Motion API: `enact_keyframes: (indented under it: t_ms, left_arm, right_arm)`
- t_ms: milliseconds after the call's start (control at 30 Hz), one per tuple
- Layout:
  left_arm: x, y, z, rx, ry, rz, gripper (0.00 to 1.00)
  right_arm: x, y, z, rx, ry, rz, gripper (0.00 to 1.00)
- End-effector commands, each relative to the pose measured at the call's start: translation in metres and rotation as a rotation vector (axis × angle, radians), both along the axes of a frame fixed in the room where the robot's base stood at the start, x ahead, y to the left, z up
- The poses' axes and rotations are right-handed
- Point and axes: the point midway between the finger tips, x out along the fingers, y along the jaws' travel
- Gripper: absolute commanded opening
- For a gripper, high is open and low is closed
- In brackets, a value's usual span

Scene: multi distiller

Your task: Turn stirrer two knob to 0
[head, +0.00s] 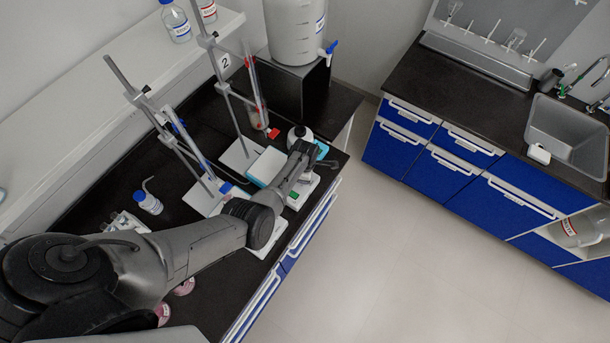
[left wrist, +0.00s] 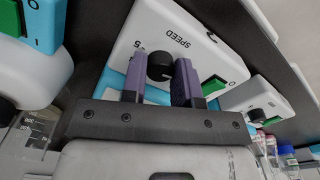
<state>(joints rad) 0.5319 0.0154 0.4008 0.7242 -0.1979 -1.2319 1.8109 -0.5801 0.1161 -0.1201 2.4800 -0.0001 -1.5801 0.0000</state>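In the left wrist view a white stirrer (left wrist: 150,22) with a teal side shows its tilted front panel, marked SPEED, with a green switch (left wrist: 214,86). Its black knob (left wrist: 160,66) sits between the two purple fingers of my left gripper (left wrist: 160,75). The fingers appear close against both sides of the knob. The knob's pointer is not readable. Which stirrer carries the number two cannot be read on the stirrers. My right gripper is not in view.
Another stirrer panel (left wrist: 255,98) with a black knob stands close on the right in the wrist view. Stands with metal rods (head: 228,88) rise behind the stirrers. A blue-capped bottle (head: 147,203) stands near my arm. The floor on the right is clear.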

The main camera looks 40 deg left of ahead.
Motion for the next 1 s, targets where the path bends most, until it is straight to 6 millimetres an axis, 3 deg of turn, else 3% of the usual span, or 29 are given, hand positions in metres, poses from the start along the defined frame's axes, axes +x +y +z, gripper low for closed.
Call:
enact_keyframes:
  t_ms: [267,567,733,1000]
  left_arm:
    - [0.0,0.0,0.0,0.0,0.0,0.0,0.54]
    - [0.0,0.0,0.003,0.001,-0.001,0.0,0.54]
    - [0.001,0.0,0.022,0.001,-0.003,0.001,0.54]
    - [0.001,0.0,0.071,0.001,-0.004,0.001,0.54]
  right_arm:
    - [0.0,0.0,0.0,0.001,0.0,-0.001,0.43]
    - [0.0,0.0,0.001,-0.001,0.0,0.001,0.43]
    - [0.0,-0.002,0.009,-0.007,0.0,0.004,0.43]
    - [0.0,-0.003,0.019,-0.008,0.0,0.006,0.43]
